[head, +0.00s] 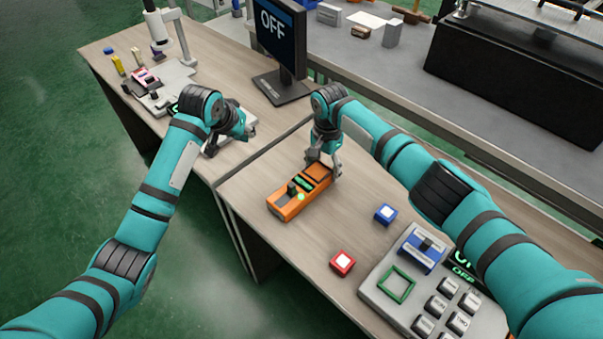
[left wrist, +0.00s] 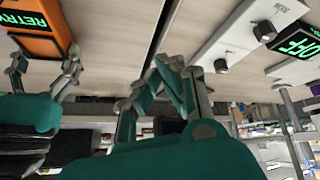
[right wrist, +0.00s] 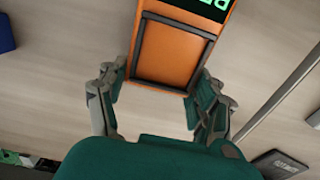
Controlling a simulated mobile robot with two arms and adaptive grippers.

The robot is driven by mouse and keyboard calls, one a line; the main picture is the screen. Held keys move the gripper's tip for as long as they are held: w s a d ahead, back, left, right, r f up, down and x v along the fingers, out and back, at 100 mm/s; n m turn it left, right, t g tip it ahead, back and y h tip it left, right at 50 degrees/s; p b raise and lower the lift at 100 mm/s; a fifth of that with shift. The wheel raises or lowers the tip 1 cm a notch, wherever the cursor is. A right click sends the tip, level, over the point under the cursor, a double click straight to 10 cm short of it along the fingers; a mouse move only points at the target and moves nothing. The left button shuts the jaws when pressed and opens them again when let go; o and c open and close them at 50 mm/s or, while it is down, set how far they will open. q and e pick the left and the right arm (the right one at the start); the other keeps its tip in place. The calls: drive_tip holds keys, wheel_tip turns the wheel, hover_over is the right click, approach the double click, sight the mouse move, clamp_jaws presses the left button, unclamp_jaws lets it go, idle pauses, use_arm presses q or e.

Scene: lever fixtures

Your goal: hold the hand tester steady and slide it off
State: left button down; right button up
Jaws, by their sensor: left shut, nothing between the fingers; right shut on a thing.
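The orange hand tester (head: 286,211) lies on the wooden table. It has a dark slider knob (head: 292,188), a green lit spot and a small dark display on top. The slider's exact position is too small to tell.
A monitor (head: 278,42) reading OFF stands behind. A pale device (head: 214,146) lies under my left gripper. A blue button box (head: 386,213), a red one (head: 342,262) and a grey keypad panel (head: 403,313) stand nearer right. A seam separates the two tables.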

use_arm(q)
drive_tip(key=s+d+r+m+g, duration=0.2)
drive_tip(key=s+d+r+m, duration=0.2)
drive_tip(key=s+d, duration=0.35)
drive_tip(key=r+m+g, duration=0.1)
drive_tip(key=m+g, duration=0.1)
drive_tip(key=m, duration=0.1)
hover_over(292, 189)
use_arm(e)
drive_tip(key=shift+a, duration=0.1)
use_arm(q)
drive_tip(key=shift+w+r, duration=0.15)
drive_tip(key=shift+w, duration=0.1)
drive_tip(key=shift+a, duration=0.1)
drive_tip(key=x, duration=1)
drive_tip(key=shift+w, duration=0.25)
